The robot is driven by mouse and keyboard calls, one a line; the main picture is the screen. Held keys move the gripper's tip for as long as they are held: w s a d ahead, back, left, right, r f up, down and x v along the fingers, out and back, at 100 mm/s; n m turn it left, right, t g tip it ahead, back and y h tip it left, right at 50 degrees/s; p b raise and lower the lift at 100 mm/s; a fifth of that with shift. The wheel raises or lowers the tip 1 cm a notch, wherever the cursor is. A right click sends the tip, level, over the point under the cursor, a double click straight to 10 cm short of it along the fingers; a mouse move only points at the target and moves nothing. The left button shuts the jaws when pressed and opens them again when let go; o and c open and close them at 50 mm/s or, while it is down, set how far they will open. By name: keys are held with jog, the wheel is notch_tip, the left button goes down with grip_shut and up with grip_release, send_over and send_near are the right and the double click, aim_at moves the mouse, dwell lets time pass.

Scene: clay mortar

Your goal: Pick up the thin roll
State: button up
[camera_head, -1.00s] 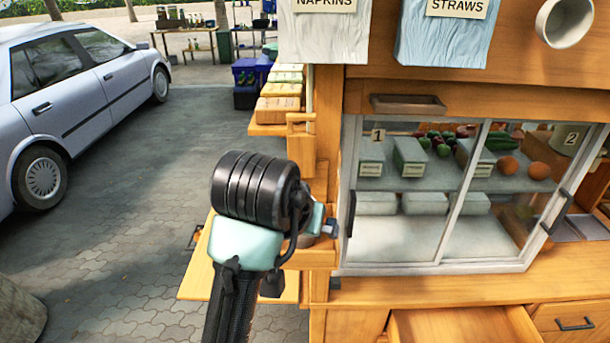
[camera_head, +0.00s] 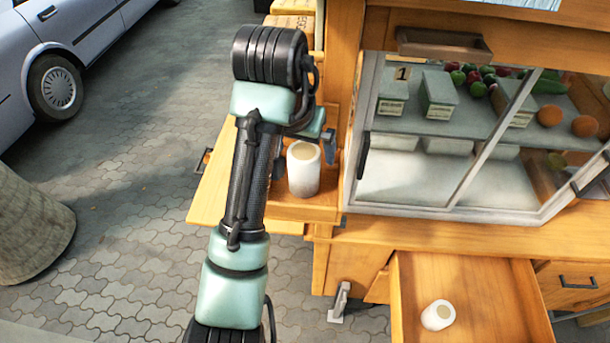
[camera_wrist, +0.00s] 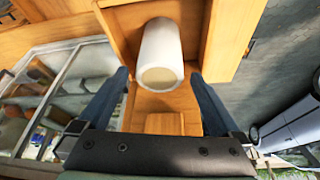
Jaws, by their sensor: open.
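A white roll (camera_head: 304,169) stands upright in a wooden side bin of the cart, just right of my forearm. A second, smaller-looking white roll (camera_head: 438,315) lies in the open drawer. Which of the two is the thin one I cannot tell for sure. My gripper (camera_wrist: 159,75) is open in the wrist view, its two blue fingers apart. A white roll (camera_wrist: 161,50) shows beyond and between them in a wooden bin, with no clear contact. In the head view my gripper (camera_head: 328,148) is mostly hidden behind my wrist, close to the upright roll.
The bin's wooden walls stand close around the roll. A glass-fronted case (camera_head: 440,150) with produce and boxes is to the right. The open drawer (camera_head: 480,290) juts out below. A side board (camera_head: 215,190) extends left. A car (camera_head: 75,50) and open paving lie further left.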

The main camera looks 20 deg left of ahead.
jog(key=shift+w+f, duration=0.15)
jog(key=shift+f, duration=0.2)
jog(key=shift+f+p, duration=0.3)
jog(key=shift+p, duration=0.05)
jog(key=p+x, duration=0.2)
jog(key=x, duration=0.3)
jog(key=c, duration=1.3)
jog(key=shift+c, duration=0.2)
